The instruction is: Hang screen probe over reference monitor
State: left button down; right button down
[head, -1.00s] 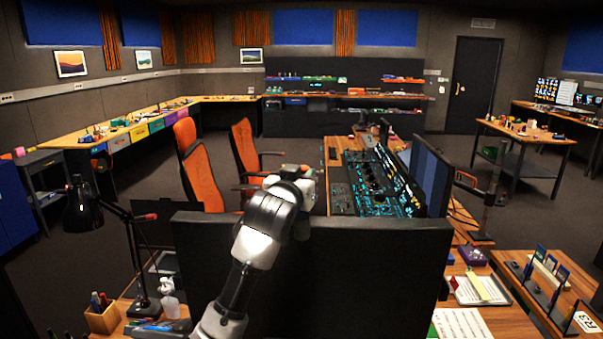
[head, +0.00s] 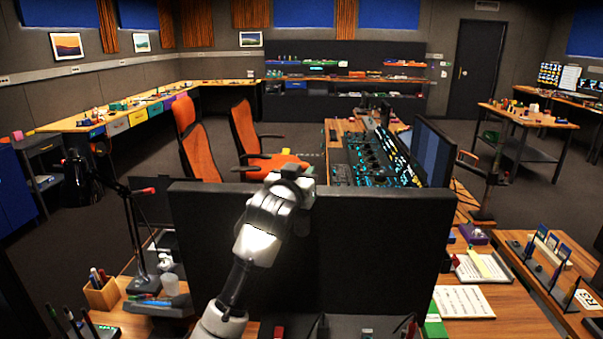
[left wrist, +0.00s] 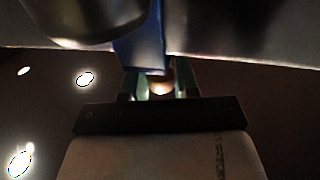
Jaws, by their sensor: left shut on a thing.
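A large black monitor (head: 385,245) stands in front of me with its back towards me; its screen is hidden. My left gripper (head: 292,181) is at the monitor's top edge, left of its right half, with its fingertips hidden from the head. In the left wrist view the fingers (left wrist: 158,85) are shut on a blue piece (left wrist: 148,52), which I take for part of the screen probe. The rest of the probe cannot be made out clearly. Whether it touches the monitor, I cannot tell. My right gripper is not in view.
A desk lamp (head: 135,225) and a pen box (head: 102,293) stand left of the monitor. A second monitor (head: 432,152) and a lit control panel (head: 375,160) lie beyond. Papers (head: 463,302) lie at right. Orange chairs (head: 250,140) stand behind.

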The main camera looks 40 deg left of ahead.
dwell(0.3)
pick_arm(q)
jog(key=c, duration=0.8)
grip_release()
jog(key=shift+o, duration=0.2)
jog(key=shift+f, duration=0.15)
jog(key=shift+s+d, duration=0.1)
jog(key=shift+s, duration=0.1)
jog(key=b+v, duration=0.3)
jog(key=v, duration=0.7)
jog(key=shift+s, duration=0.25)
